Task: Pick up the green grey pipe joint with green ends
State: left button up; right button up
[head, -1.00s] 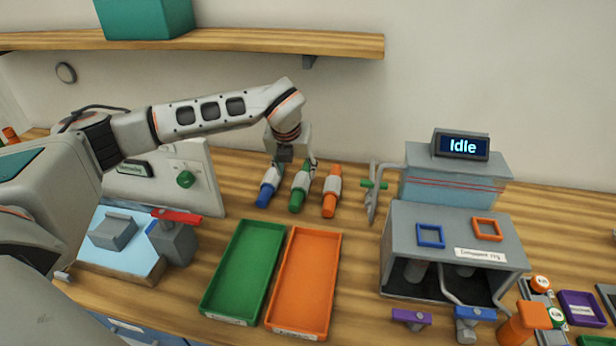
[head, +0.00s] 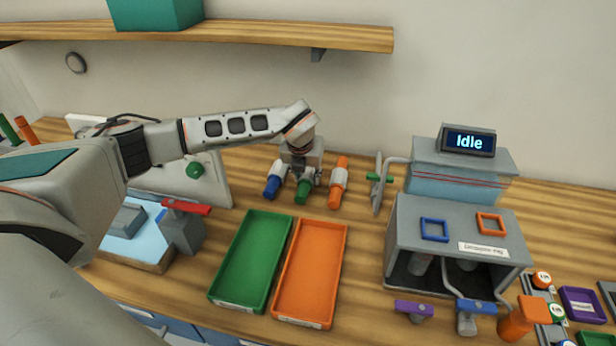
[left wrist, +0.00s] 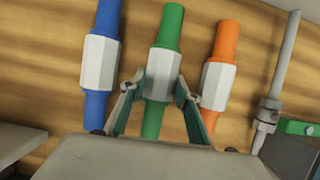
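The pipe joint with green ends (left wrist: 153,118) lies on the wooden bench with a light grey middle. It lies between a blue-ended joint (left wrist: 98,75) and an orange-ended joint (left wrist: 218,77). Its green near end (head: 302,195) shows below my left gripper in the head view. My left gripper (left wrist: 160,82) is down over it, with one finger on each side of the grey middle. The fingertips are very close to its sides; I cannot tell whether they press on it. My right gripper is not in view.
A metal stand with a green clamp (head: 378,178) is right of the joints. Green (head: 222,290) and orange (head: 342,262) trays lie in front. A grey machine with an "Idle" display (head: 468,142) stands at the right. A shelf (head: 350,38) is above.

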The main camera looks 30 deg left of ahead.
pick_arm(q)
jog(key=shift+c, duration=1.4)
